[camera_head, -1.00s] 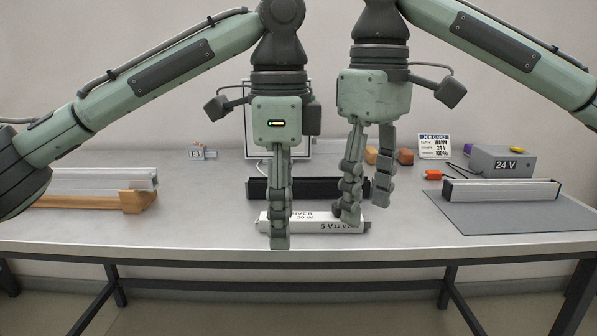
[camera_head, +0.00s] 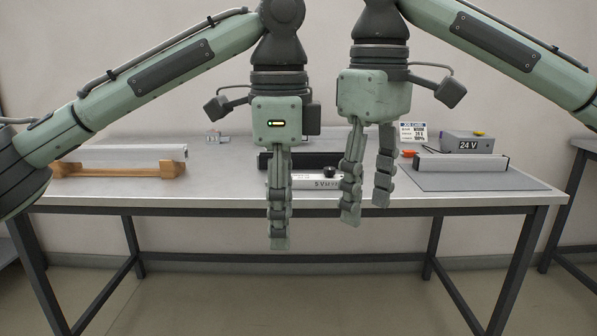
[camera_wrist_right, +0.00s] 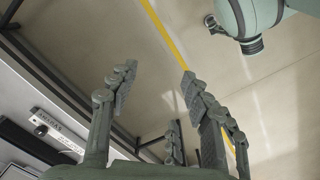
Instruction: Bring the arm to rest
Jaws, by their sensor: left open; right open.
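My left gripper (camera_head: 279,244) hangs pointing down in front of the bench. Its fingers are seen edge-on and look empty. My right gripper (camera_head: 366,211) also points down, its fingers apart with nothing between them. In the right wrist view the right gripper (camera_wrist_right: 159,74) is open over bare floor, beyond the bench edge. The bench (camera_head: 220,191) stands behind both grippers.
A pale bar rests on a wooden holder (camera_head: 120,170) at left. A light bar (camera_head: 460,163) lies on a grey mat (camera_head: 470,181) at right, before a "24 V" box (camera_head: 467,145) and a job card (camera_head: 413,132). Another bench (camera_head: 585,147) stands far right. Floor in front is clear.

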